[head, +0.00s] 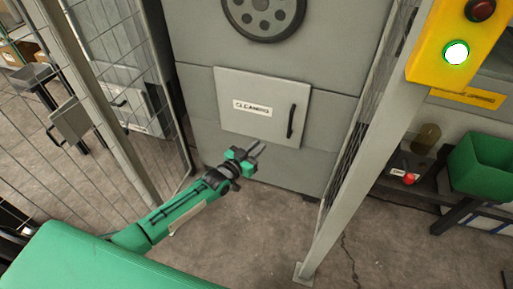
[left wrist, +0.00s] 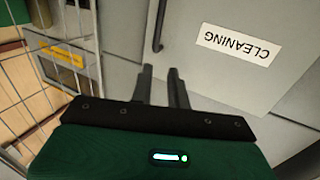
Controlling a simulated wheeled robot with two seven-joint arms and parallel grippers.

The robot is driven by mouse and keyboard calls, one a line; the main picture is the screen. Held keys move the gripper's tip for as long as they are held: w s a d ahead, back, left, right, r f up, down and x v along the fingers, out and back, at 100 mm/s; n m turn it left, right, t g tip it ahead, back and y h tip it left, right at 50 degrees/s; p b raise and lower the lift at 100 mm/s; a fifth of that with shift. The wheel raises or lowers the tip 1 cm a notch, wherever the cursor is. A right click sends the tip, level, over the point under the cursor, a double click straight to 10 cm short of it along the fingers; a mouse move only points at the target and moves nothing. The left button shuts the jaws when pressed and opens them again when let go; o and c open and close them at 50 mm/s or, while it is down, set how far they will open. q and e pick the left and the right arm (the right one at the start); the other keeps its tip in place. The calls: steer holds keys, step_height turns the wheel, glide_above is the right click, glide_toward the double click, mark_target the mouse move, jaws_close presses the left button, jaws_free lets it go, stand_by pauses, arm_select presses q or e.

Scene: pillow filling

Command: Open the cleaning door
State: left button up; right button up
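The cleaning door (head: 262,112) is a light grey square panel on the front of a large grey machine, with a white label reading CLEANING. It looks shut. Its dark vertical handle (head: 291,121) is near the door's right edge. My left gripper (head: 258,148) is in front of the door's lower edge, left of and below the handle. In the left wrist view the label (left wrist: 238,44) appears upside down, and the handle (left wrist: 158,27) lies beyond the two fingertips (left wrist: 161,72). The fingers are slightly apart with nothing between them. My right gripper is in neither view.
Wire mesh fence panels (head: 110,90) stand left of the machine, and a fence post (head: 365,150) stands to the right. A yellow control box (head: 440,60) with a lit button is at upper right. A green bin (head: 478,165) is at far right. Floor before the machine is clear.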

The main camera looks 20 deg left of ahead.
arm_select(q)
steer(key=shift+o, duration=1.2)
steer(key=v, duration=1.4)
steer(key=shift+d, duration=0.1)
